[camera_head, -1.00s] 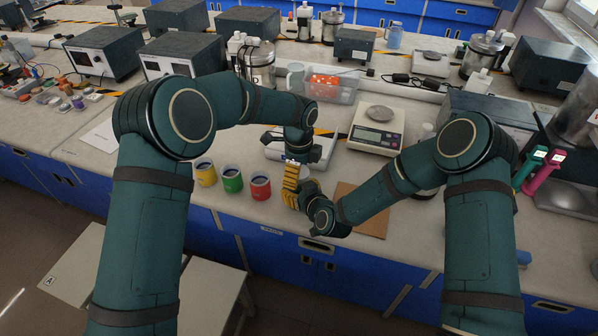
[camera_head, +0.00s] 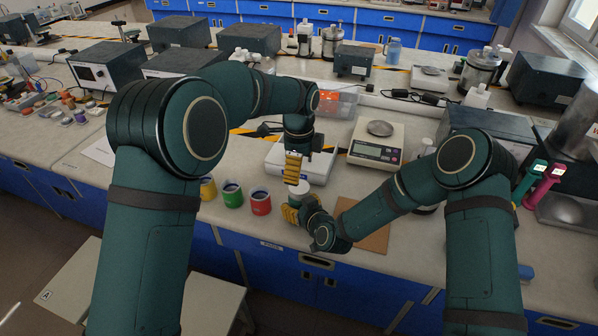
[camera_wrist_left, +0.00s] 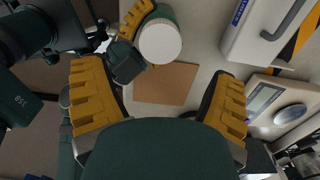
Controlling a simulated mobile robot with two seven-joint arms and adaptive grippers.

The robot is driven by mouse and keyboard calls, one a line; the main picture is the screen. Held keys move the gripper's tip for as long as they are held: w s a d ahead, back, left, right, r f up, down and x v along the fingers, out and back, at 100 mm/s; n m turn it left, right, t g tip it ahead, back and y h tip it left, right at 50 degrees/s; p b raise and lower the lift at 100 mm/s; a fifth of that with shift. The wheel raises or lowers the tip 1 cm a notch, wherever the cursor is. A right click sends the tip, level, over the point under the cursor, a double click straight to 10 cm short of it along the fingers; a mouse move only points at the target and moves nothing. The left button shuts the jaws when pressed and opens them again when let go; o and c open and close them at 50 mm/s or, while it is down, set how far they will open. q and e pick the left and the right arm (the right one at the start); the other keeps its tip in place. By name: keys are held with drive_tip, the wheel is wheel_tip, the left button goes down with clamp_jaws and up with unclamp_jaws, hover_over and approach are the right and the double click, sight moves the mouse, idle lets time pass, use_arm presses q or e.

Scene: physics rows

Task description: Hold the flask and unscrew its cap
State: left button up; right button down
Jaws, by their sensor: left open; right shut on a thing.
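The flask (camera_head: 301,189) shows a pale round top between my two grippers in the head view; its lower part is hidden behind my right gripper. The left wrist view shows the flask's white round top (camera_wrist_left: 160,43) from above, with a green side. My right gripper (camera_head: 291,213) is shut on the flask's body, near the bench's front edge. Its yellow finger (camera_wrist_left: 136,18) lies against the flask's side in the left wrist view. My left gripper (camera_head: 293,176) points down just above the flask's top. Its fingers (camera_wrist_left: 158,100) are wide apart and empty, and the flask's top is off-centre from them.
Yellow (camera_head: 208,188), green (camera_head: 232,194) and red (camera_head: 260,202) cups stand left of the flask. A white device (camera_head: 318,167) is behind it, and a scale (camera_head: 376,146) stands farther right. A brown board (camera_head: 374,238) lies on the bench at the right.

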sight(299, 187)
use_arm(q)
drive_tip(key=shift+f, duration=3.9)
drive_tip(key=c, duration=1.3)
drive_tip(key=o, duration=1.3)
wheel_tip(299, 187, up, 8)
drive_tip(key=shift+f, duration=4)
